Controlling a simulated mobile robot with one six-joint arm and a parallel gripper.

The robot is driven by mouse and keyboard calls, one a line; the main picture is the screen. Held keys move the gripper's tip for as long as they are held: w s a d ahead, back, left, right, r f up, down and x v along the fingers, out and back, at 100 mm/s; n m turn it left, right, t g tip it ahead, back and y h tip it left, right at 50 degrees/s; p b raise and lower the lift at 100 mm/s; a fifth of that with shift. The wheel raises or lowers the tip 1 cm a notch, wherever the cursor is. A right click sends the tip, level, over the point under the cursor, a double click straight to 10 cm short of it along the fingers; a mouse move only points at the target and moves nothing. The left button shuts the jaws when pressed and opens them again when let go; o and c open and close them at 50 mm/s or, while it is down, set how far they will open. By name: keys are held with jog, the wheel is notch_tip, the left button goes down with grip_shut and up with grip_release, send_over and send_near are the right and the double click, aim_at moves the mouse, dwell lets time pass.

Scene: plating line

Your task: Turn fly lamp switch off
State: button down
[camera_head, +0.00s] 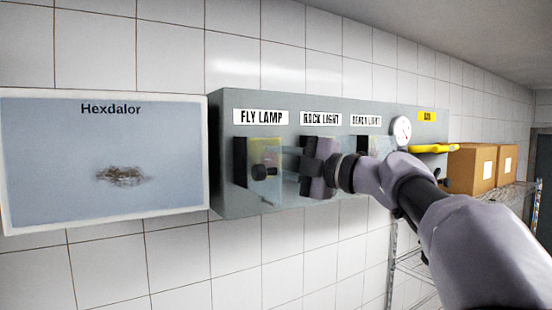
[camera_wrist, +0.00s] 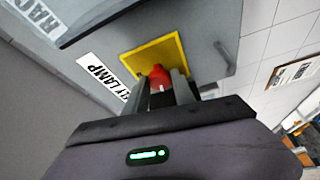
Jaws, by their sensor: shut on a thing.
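The fly lamp switch is a red knob (camera_wrist: 159,74) on a yellow plate (camera_wrist: 140,60) in the wrist view. It sits beside the FLY LAMP label (camera_wrist: 103,80), which also shows above the switch in the head view (camera_head: 261,117). My gripper (camera_wrist: 164,84) is shut on the red knob, one finger on each side. In the head view my gripper (camera_head: 278,163) reaches the switch from the right, and part of the yellow plate (camera_head: 266,186) shows beside it. The knob's exact setting is hard to read behind the fingers.
The grey panel (camera_head: 228,190) also carries a RACK LIGHT label (camera_head: 321,119), a third light label (camera_head: 366,120), a round gauge (camera_head: 401,130) and a yellow lever (camera_head: 434,149). A Hexdalor board (camera_head: 60,160) hangs at left. Cardboard boxes (camera_head: 471,168) stand on a wire rack at right.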

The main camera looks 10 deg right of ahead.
jog(key=shift+r+n+g, duration=0.15)
jog(key=shift+n+g, duration=0.15)
jog(key=shift+n, duration=0.6)
jog(key=c, duration=1.4)
grip_release()
jog(key=o, duration=0.3)
jog(key=shift+o, duration=0.2)
jog(key=shift+w, duration=0.15)
jog(key=b+v, duration=0.3)
jog(key=v, duration=1.4)
jog(key=shift+s+r, duration=0.2)
jog(key=shift+s, duration=0.05)
